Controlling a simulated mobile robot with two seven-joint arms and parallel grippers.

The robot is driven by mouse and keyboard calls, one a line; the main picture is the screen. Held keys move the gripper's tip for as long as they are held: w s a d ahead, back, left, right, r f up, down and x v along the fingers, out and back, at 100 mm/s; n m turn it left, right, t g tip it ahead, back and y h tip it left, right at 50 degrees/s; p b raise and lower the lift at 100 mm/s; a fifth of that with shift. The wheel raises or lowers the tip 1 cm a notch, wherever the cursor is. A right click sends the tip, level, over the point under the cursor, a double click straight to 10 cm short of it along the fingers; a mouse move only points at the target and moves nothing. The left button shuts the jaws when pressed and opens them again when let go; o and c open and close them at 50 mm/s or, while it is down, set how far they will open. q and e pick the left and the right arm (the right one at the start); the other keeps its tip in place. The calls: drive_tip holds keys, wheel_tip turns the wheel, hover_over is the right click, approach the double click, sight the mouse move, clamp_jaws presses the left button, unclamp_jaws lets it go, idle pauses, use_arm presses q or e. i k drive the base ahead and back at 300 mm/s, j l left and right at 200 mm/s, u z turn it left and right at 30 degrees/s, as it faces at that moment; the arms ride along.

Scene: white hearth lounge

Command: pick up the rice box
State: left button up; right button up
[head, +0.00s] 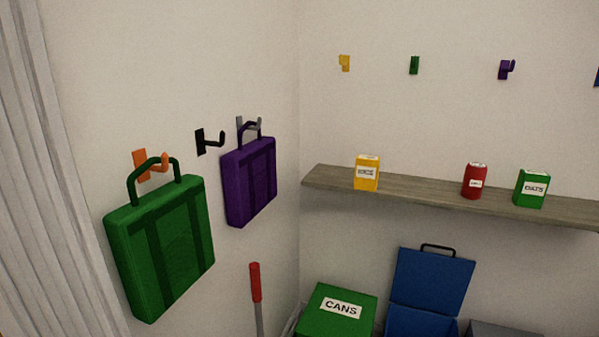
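A yellow box (366,175) with a white label stands upright near the left end of the wooden wall shelf (415,192). Its label is too small to read, so I cannot tell for certain whether it is the rice box. A green box (532,189) stands farther right on the same shelf; its label seems to read OATS. Neither of my grippers shows in the head view.
A red can (474,181) stands on the shelf beside the green box. Green (160,248) and purple (249,181) bags hang from left-wall hooks. Below the shelf are a green CANS bin (331,323) and an open blue bin (432,283). A red-handled pole (255,283) stands near the corner.

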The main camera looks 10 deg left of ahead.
sight(367, 167)
drive_tip(key=u, duration=1.8)
drive_tip(key=k+l+u, duration=0.15)
drive_tip(key=l, duration=0.35)
drive_tip(key=l+u, duration=0.2)
drive_tip(key=l, duration=0.3)
drive_tip(key=k, duration=0.05)
